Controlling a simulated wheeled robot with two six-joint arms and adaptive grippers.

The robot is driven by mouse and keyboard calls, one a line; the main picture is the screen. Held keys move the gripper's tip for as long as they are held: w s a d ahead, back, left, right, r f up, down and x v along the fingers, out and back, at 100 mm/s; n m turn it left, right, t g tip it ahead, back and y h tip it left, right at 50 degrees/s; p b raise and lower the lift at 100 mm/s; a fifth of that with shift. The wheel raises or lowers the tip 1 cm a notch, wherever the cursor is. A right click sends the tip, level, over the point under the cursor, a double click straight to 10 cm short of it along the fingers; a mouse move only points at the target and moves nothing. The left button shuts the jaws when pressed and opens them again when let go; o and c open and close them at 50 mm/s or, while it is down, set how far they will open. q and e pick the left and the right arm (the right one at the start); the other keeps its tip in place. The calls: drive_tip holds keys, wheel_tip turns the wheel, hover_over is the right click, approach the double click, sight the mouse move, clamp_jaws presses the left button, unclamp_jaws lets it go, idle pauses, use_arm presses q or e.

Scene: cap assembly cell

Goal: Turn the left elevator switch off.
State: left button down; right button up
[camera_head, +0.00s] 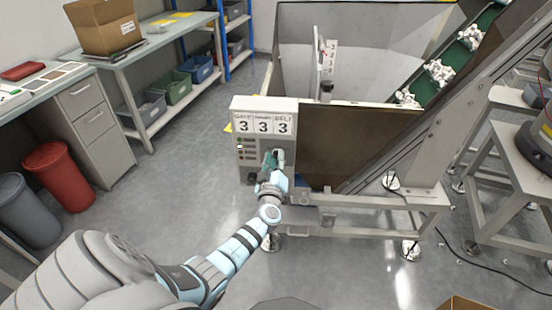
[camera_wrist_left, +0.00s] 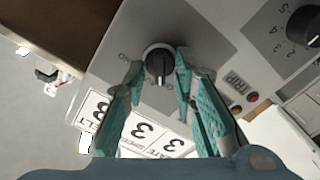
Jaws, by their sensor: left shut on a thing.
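The control box (camera_head: 247,107) with three "3" labels stands at the front of the elevator hopper. My left gripper (camera_head: 274,161) reaches its front face and covers part of it. In the left wrist view a black rotary switch (camera_wrist_left: 158,62) sits on the grey panel, with small lettering around it. The teal fingers of my left gripper (camera_wrist_left: 158,76) are shut on this switch, one on each side. The switch's grip bar runs roughly up and down in that picture. My right gripper is not in view.
The hopper (camera_head: 335,145) and green conveyor (camera_head: 430,85) with white parts stand behind and right. A red bin (camera_head: 68,175) stands left; the floor between is clear.

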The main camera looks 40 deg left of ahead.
use_arm(q)
drive_tip(key=shift+n, duration=0.8)
drive_tip(key=c, duration=1.4)
unclamp_jaws()
drive_tip(key=shift+o, duration=0.2)
drive_tip(key=v, duration=1.2)
drive_tip(key=shift+f, duration=0.1)
